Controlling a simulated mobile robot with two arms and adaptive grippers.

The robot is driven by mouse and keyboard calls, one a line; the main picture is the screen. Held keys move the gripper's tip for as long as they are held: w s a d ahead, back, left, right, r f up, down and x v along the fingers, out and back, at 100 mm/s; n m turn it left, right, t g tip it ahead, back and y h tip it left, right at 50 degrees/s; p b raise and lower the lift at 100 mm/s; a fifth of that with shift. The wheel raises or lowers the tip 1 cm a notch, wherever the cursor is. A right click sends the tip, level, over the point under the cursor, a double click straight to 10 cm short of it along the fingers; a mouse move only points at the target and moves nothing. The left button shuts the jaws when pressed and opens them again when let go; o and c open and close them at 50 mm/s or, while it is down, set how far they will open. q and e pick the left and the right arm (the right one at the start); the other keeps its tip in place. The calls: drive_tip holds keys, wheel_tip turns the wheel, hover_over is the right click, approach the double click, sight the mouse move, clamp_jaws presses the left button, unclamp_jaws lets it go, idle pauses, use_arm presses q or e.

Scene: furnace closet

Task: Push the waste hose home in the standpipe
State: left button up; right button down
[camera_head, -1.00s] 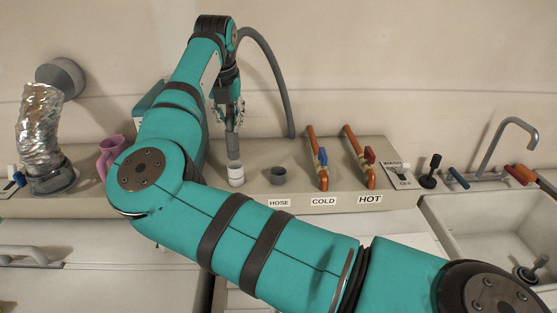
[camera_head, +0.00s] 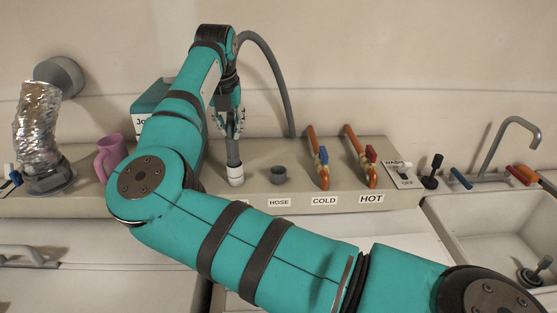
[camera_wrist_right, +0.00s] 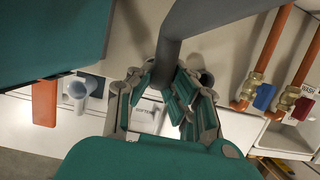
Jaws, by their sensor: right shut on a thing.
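The grey waste hose (camera_head: 233,150) hangs from my right gripper (camera_head: 231,125), which is shut around it above the ledge. Above the gripper the hose arches over and drops to the back of the ledge at the right. My left gripper is not in view.
A grey socket (camera_head: 278,175) and orange pipes with blue (camera_head: 323,155) and red (camera_head: 370,153) valve handles stand to the right. A purple mug (camera_head: 110,155) and a teal box (camera_head: 150,98) stand left, partly behind my arm. A sink (camera_head: 480,225) is far right.

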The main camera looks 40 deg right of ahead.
drive_tip(key=shift+f+b, duration=1)
drive_tip(key=shift+f, duration=0.4)
drive_tip(key=c, duration=1.2)
unclamp_jaws()
drive_tip(key=shift+p+v, duration=0.95)
drive_tip(key=shift+v, duration=1.65)
drive_tip(key=v, duration=0.3)
drive_tip(key=shift+c, duration=0.4)
clamp_jaws()
